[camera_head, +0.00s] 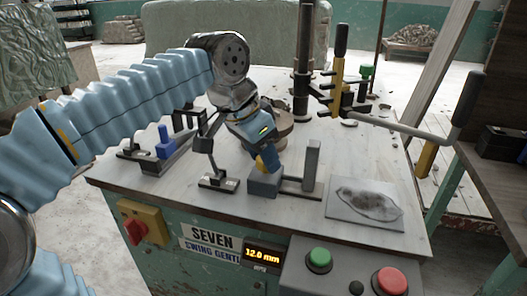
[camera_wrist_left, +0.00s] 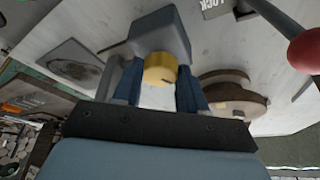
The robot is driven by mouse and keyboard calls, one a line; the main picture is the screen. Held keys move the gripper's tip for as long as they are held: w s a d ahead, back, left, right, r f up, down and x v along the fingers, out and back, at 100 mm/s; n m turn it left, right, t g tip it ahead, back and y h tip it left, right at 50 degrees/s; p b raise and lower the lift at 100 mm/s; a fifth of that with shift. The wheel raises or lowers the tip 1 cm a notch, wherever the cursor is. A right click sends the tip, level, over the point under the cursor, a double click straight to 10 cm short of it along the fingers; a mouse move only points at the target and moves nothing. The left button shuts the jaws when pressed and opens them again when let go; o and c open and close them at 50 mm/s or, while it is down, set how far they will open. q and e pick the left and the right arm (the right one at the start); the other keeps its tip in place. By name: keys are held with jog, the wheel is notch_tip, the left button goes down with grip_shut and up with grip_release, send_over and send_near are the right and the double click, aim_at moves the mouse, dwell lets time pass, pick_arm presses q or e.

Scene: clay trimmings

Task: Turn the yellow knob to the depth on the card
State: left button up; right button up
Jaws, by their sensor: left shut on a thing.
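The yellow knob (camera_head: 267,159) sits on a grey block (camera_head: 264,184) near the front middle of the bench. An orange-lit display (camera_head: 263,253) on the bench front reads 12.0 mm. A white card (camera_head: 210,241) beside it reads "SEVEN" with a second line, partly cut off, starting "SWING GENTL".
A column (camera_head: 303,70) with a yellow bracket (camera_head: 340,80) and a long handled lever (camera_head: 425,128) stand behind and right. A blue-handled clamp (camera_head: 165,145) is at left. A mat with a dark patch (camera_head: 364,222) lies at right. Green (camera_head: 319,259) and red buttons (camera_head: 391,281) are in front.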

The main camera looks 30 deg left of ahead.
pick_arm(q)
jog(key=shift+m, duration=0.6)
jog(key=shift+h, duration=0.3)
jog(key=o, duration=1.1)
jog(key=shift+c, duration=0.2)
jog(key=p+v, duration=0.2)
jog(key=v, duration=1.1)
jog(key=shift+r, duration=0.45)
jog(key=shift+a, duration=0.1)
